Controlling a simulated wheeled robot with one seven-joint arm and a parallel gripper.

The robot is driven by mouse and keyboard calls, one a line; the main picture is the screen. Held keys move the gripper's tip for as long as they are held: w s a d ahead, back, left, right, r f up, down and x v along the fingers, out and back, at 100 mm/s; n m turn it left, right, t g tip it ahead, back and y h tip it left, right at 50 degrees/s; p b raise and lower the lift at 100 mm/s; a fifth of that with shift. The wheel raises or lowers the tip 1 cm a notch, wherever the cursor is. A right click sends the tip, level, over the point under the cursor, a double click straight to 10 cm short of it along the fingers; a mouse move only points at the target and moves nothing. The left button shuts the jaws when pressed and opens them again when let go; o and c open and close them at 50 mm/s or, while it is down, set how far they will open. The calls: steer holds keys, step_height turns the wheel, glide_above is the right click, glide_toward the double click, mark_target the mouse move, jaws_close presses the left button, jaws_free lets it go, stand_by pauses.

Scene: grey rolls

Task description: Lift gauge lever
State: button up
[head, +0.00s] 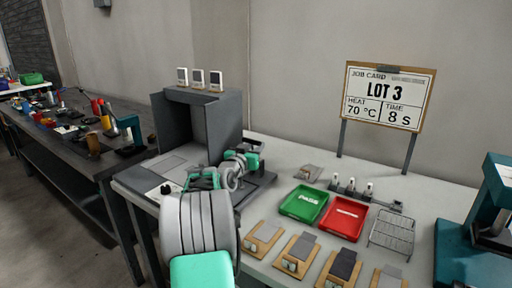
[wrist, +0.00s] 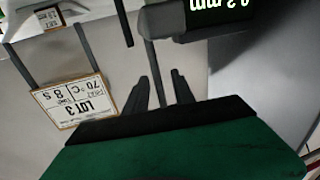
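In the wrist view a dark rounded gauge body (wrist: 185,22) with a lit readout ending in "mm" hangs at the top. The image there is upside down. A thin grey rod (wrist: 150,62) runs from below it down between the fingers; I cannot tell if it is the lever. My gripper (wrist: 161,75) has its two black fingers apart, with the rod's lower end in the gap or behind it. Contact cannot be told. In the head view my grey and green arm reaches over the bench; the gauge and fingertips cannot be made out there.
A job card (head: 388,97) reading LOT 3 stands behind the bench. A grey open housing (head: 225,125) is behind my arm. Green (head: 304,204) and red (head: 342,218) trays, several wooden sample boards, a wire rack (head: 393,232) and a teal machine (head: 480,235) lie to the right.

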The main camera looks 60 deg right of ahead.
steer(key=shift+d, duration=0.7)
steer(key=shift+c, duration=0.4)
jaws_close()
stand_by(0.5)
